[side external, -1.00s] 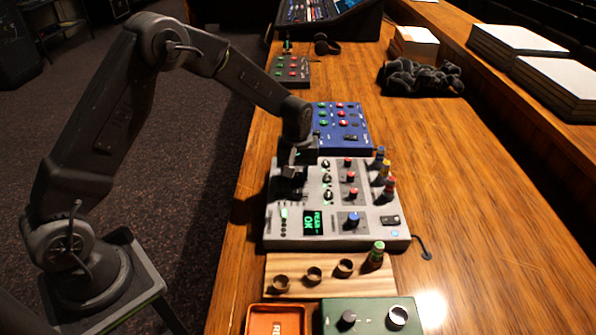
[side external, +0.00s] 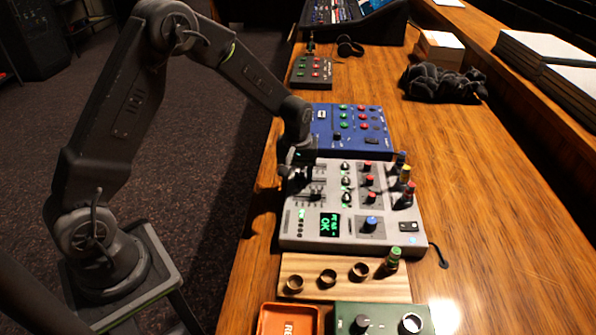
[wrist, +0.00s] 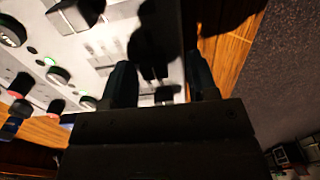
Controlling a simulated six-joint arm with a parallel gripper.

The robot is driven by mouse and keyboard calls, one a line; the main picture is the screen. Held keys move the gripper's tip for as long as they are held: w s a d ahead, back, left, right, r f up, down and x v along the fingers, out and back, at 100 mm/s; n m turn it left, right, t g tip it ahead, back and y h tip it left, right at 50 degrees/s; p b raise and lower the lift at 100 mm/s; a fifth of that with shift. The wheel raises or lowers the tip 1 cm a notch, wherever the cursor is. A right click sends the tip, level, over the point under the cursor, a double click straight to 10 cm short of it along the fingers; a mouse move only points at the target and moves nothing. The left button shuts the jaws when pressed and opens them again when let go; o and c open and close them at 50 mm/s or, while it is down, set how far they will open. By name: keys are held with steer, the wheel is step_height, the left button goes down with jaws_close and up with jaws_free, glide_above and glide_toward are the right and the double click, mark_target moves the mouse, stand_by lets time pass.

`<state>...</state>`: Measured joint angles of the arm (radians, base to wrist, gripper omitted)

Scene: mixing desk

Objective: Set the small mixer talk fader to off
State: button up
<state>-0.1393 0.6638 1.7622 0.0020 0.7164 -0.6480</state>
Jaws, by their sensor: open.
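The small mixer (side external: 350,243) is a pale grey box with knobs, a small green-lit screen (side external: 330,224) and a bank of faders (side external: 311,196) on its left side. My gripper (side external: 297,180) is at the mixer's far left edge, by the fader bank. In the wrist view my gripper (wrist: 162,78) is open, with its two dark fingers apart over the mixer's edge. Fader slots (wrist: 108,45) show to the left of the fingers, and a dark shadow falls between them. I cannot tell which fader is talk or its setting. No fader is visibly held.
A blue pedal-like box (side external: 350,148) stands just behind the mixer. A wooden strip (side external: 345,290) with rings, an orange tray (side external: 288,320) and a green box (side external: 384,320) are in front. Coloured-capped plugs (side external: 404,180) stick up at the mixer's right.

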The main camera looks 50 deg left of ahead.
mark_target(298, 174)
step_height(298, 174, up, 14)
stand_by(0.6)
steer(key=shift+f, duration=0.1)
steer(key=s+d+r+m+t, duration=0.3)
steer(key=s+d+r+m, duration=0.1)
steer(key=s+r, duration=0.6)
steer(key=s+d+m+t, duration=0.2)
steer(key=s+m, duration=0.3)
steer(key=s, duration=1)
steer(key=shift+d+f+t, duration=0.2)
steer(key=shift+f+t, duration=0.1)
